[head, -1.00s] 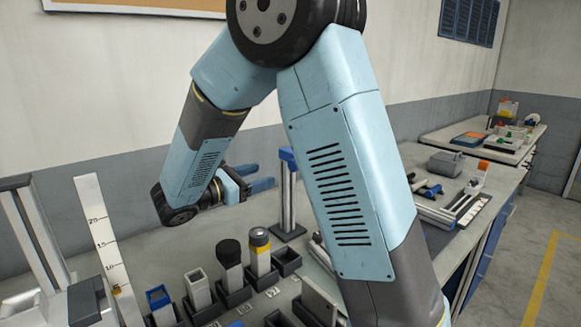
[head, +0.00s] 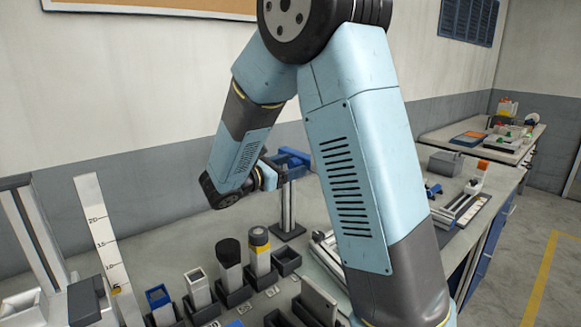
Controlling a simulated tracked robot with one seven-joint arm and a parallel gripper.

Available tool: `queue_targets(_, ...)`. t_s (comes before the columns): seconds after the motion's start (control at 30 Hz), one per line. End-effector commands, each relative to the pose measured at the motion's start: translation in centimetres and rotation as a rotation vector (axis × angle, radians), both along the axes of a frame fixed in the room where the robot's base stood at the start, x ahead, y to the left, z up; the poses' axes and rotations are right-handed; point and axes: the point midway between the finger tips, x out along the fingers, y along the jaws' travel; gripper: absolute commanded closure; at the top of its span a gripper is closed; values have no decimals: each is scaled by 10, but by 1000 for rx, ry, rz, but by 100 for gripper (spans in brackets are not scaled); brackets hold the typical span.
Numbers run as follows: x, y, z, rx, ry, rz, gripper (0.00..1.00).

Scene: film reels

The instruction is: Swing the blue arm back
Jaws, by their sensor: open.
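A silver post (head: 288,208) stands on a dark foot on the bench, left of my large arm link. The blue arm (head: 294,156) sits at the top of this post, and part of it is hidden behind my arm. My gripper (head: 281,175) is at the post's top, close to the blue arm. Its fingers overlap the post and the blue arm in the picture, so I cannot tell whether they touch. My gripper is open and holds nothing that I can see.
In front stand several block-like pieces in dark holders, including one with a black top (head: 228,252) and one with a yellow band (head: 259,240). A white ruler (head: 96,225) stands at left. A rail fixture (head: 460,208) lies on the bench at right.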

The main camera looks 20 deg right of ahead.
Motion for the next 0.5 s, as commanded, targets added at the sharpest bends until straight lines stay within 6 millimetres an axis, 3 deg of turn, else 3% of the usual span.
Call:
queue_targets(0.07,0,0,0,0,0,0,35)
queue_targets(0.5,0,0,0,0,0,-1,76)
